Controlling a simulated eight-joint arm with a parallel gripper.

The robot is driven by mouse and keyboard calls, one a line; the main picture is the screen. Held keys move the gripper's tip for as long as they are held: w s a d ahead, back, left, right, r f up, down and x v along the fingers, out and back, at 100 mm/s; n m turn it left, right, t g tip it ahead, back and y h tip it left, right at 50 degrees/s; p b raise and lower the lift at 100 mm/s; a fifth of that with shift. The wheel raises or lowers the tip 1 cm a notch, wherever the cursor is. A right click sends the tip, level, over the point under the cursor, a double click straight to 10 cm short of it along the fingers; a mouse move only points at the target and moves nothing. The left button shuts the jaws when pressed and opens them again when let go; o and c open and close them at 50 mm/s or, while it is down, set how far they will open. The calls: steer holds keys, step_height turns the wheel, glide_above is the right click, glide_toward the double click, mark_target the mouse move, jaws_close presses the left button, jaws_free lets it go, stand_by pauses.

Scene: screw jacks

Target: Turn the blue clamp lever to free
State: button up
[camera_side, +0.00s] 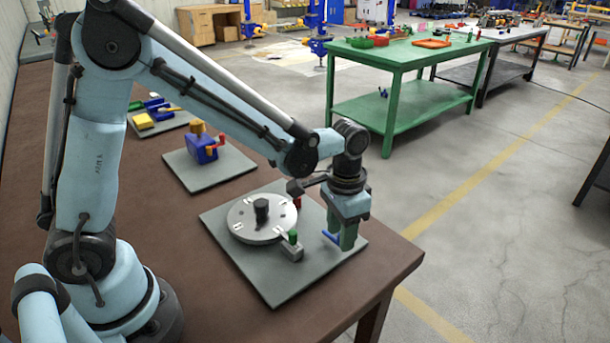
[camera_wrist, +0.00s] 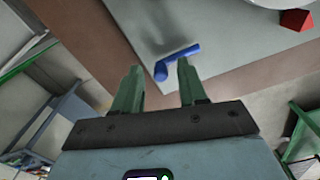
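The blue clamp lever (camera_side: 331,237) sits near the right edge of a grey square plate (camera_side: 270,284) on the brown table. In the wrist view the blue lever (camera_wrist: 182,54) is an angled bar with a thick rounded end, lying just beyond my fingertips. I cannot tell whether a finger touches the lever.
The plate carries a pale round disc (camera_side: 252,229) with a dark centre post, a green-topped lever (camera_side: 293,237) and a red-topped lever (camera_side: 298,202). A second plate with a blue block (camera_side: 201,149) stands farther back. The table's edge runs close to the plate's right side.

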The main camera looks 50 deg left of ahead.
steer(key=shift+r, duration=0.1)
step_height(320, 180, up, 12)
stand_by(0.6)
steer(key=s+a+f+n+t, duration=0.1)
steer(key=s+a+n+t, duration=0.2)
steer(key=s+a+t, duration=0.4)
steer(key=shift+s+a+f, duration=0.4)
steer(key=shift+s+a, duration=0.35)
steer(key=shift+s, duration=0.2)
